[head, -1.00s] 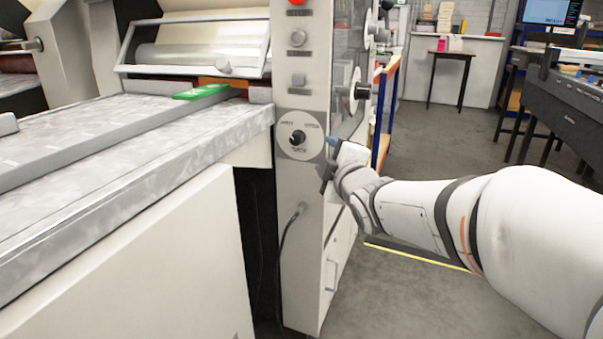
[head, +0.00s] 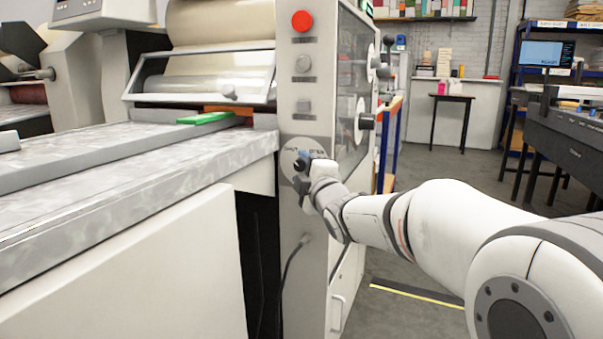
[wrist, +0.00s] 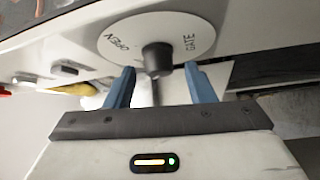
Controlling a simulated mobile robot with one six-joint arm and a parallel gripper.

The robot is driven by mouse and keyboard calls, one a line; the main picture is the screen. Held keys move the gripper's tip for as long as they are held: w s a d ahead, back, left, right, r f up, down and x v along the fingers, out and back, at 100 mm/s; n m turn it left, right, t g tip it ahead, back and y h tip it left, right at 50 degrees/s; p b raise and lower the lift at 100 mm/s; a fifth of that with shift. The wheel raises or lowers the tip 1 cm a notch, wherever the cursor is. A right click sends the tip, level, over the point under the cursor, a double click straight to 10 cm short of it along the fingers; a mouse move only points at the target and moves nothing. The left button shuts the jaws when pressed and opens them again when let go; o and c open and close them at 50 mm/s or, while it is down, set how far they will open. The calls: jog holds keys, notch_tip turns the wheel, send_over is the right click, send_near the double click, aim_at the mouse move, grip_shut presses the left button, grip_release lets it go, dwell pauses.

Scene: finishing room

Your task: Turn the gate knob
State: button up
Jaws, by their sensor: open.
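The gate knob (wrist: 157,59) is a short black knob at the centre of a round white dial plate (wrist: 190,25) with lettering, of which "GATE" and "OPEN" can be read in the wrist view. In the head view the dial plate (head: 289,150) is on the machine's control column and partly hidden by my gripper. My gripper (wrist: 157,75) is open, with one blue finger on each side of the knob's line. The knob appears between and just beyond the fingertips, with a gap on both sides. My gripper also shows in the head view (head: 299,168) in front of the dial.
A red button (head: 302,20) and two grey buttons sit above the dial on the column. A cable (head: 291,262) hangs below it. The machine bed (head: 120,175), with a green piece (head: 205,118) on it, stands to the left.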

jog(key=shift+c, duration=0.4)
jog(key=c, duration=0.9)
